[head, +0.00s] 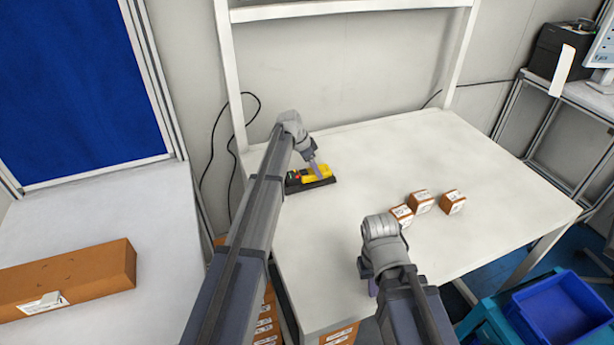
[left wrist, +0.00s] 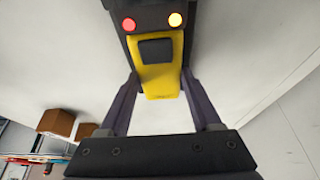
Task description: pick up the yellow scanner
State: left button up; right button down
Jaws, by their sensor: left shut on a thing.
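The yellow scanner (head: 314,172) rests on or just above a black base at the far left of the white table. In the left wrist view the yellow scanner (left wrist: 160,80) lies between the two fingers, with a dark base that has a red and an amber light behind it. My left gripper (head: 317,168) is shut on the scanner; its fingers also show in the left wrist view (left wrist: 158,88). My right gripper (head: 373,286) hangs over the near part of the table, its fingers mostly hidden by its own wrist, so its opening cannot be told.
Several small brown boxes (head: 421,201) stand on the white table (head: 480,170), right of the middle. A long brown carton (head: 70,275) lies on the left table. A blue bin (head: 560,310) is at the lower right. A white frame (head: 350,12) rises at the back.

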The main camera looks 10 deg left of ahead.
pick_arm(q)
grip_shut()
pick_arm(e)
jog(key=shift+r, duration=0.1)
